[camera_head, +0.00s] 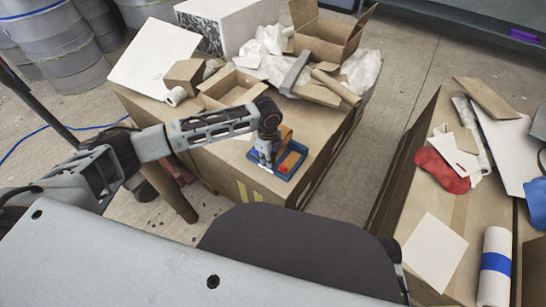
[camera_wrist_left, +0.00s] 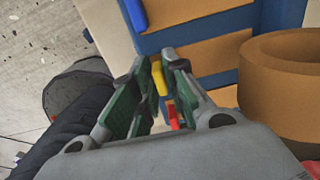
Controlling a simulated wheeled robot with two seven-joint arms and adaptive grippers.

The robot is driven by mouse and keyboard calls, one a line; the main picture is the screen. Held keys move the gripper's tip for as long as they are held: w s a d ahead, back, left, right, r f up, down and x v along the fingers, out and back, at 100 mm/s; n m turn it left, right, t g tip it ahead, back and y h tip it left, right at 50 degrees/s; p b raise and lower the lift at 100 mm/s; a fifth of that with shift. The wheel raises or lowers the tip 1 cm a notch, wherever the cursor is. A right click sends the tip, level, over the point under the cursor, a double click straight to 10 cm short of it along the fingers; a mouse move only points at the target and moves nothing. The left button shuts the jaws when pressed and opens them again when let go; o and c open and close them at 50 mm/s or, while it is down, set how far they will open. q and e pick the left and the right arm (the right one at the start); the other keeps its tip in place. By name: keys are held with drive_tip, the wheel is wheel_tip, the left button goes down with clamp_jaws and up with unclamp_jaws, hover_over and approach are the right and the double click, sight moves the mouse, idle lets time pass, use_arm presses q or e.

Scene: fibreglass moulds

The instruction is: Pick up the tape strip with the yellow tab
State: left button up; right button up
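My left gripper (camera_head: 263,164) reaches down over a blue tray (camera_head: 272,176) on a cardboard box. In the left wrist view its two green-padded fingers (camera_wrist_left: 157,62) are partly open, with a visible gap between them. A yellow tab (camera_wrist_left: 160,79) shows between the fingertips, closer to the right finger; I cannot tell whether it touches. A red tab (camera_wrist_left: 173,116) shows lower, partly behind the right finger. A blue tab (camera_wrist_left: 135,14) lies above the fingers. Brown strips (camera_wrist_left: 205,56) lie across the blue tray in this view. My right gripper is not in view.
A brown tape roll (camera_wrist_left: 262,85) stands close to the right of the fingers. Open cartons (camera_head: 325,38) and crumpled white sheeting (camera_head: 268,45) lie behind on the box. Another box at right holds a red piece (camera_head: 440,171) and a white roll (camera_head: 495,268).

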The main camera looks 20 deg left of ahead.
use_arm(q)
drive_tip(key=shift+c, duration=0.5)
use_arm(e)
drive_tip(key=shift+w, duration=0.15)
use_arm(q)
clamp_jaws()
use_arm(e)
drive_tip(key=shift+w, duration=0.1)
use_arm(q)
drive_tip(key=shift+r, duration=0.15)
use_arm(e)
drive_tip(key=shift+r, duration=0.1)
use_arm(q)
drive_tip(key=shift+r+p, duration=0.3)
drive_tip(key=shift+r, duration=0.4)
drive_tip(key=s+a+p, duration=0.2)
drive_tip(key=s+a, duration=0.1)
drive_tip(key=s, duration=0.5)
drive_tip(key=s+a+p, duration=0.1)
drive_tip(key=s+a, duration=0.2)
drive_tip(key=s, duration=0.6)
drive_tip(key=shift+p, duration=0.35)
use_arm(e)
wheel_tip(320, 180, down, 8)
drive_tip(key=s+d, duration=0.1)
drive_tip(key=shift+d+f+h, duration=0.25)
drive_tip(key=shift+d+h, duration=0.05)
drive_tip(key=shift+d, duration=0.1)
